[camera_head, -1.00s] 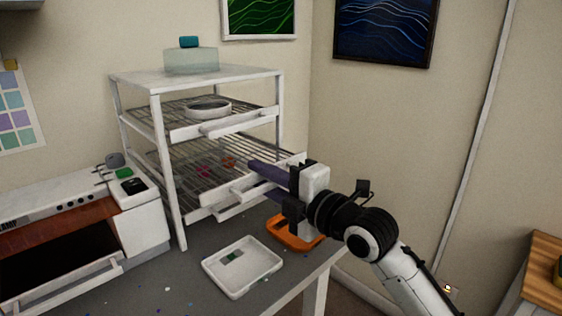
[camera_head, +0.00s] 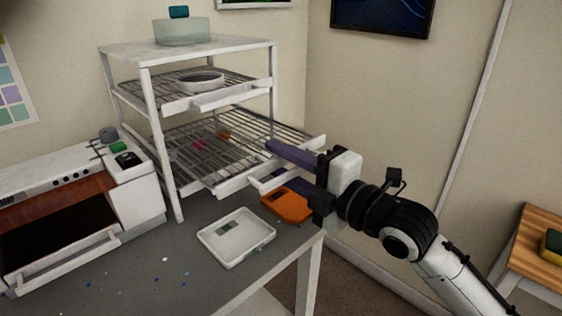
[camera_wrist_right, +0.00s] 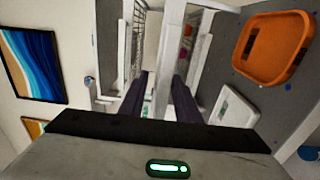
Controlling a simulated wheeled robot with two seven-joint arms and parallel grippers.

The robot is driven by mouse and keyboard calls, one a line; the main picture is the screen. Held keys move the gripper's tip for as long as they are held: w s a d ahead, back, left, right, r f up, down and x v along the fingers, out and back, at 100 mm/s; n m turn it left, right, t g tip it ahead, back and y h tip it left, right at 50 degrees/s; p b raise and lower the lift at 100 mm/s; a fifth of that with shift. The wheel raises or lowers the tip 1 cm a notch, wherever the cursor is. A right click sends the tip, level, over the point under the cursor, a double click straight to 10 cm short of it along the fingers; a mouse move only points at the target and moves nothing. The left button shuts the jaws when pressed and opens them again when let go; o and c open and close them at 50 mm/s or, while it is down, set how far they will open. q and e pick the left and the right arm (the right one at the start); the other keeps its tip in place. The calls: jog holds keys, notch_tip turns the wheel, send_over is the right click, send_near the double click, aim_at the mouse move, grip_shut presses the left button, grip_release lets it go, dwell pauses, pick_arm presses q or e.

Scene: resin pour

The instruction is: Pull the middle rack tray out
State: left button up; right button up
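The white rack (camera_head: 150,110) stands on the grey table. Its lower visible wire tray (camera_head: 235,150), the middle rack tray, sticks out at the front right and looks level. Small pink and orange pieces lie on it. My right gripper (camera_head: 283,165) is at the tray's white front handle, with one dark purple finger on each side. The right wrist view shows the two fingers (camera_wrist_right: 160,90) apart with the white handle bar (camera_wrist_right: 166,50) between them; exact contact is hard to see. My left gripper is not in view.
An upper tray (camera_head: 225,97) holds a round white dish (camera_head: 200,79). A white tray (camera_head: 237,238) and an orange tray (camera_head: 285,207) lie on the table below. A white oven-like unit (camera_head: 136,195) with its front open stands left.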

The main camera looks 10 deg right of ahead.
jog(key=shift+f, duration=0.1)
jog(key=b+v, duration=0.1)
jog(key=v, duration=0.8)
jog(key=shift+w+f, duration=0.1)
jog(key=shift+s+d, duration=0.45)
jog(key=shift+s, duration=0.15)
jog(key=s+d+f+m+g+h, duration=0.1)
jog(key=d+f+m+h, duration=0.15)
jog(key=f+m, duration=0.75)
jog(key=s+d+f+m+h, duration=0.1)
jog(key=s+f+m+h, duration=0.2)
jog(key=f, duration=1.2)
jog(key=s+f+m+g+h, duration=0.1)
jog(key=s+f+m, duration=0.4)
jog(key=f, duration=0.5)
jog(key=s+f+m+g+h, duration=0.2)
jog(key=s+f+m, duration=0.3)
jog(key=s+f, duration=0.5)
jog(key=shift+s+d+m+g, duration=0.35)
jog(key=shift+d+g, duration=0.1)
jog(key=shift+g, duration=0.35)
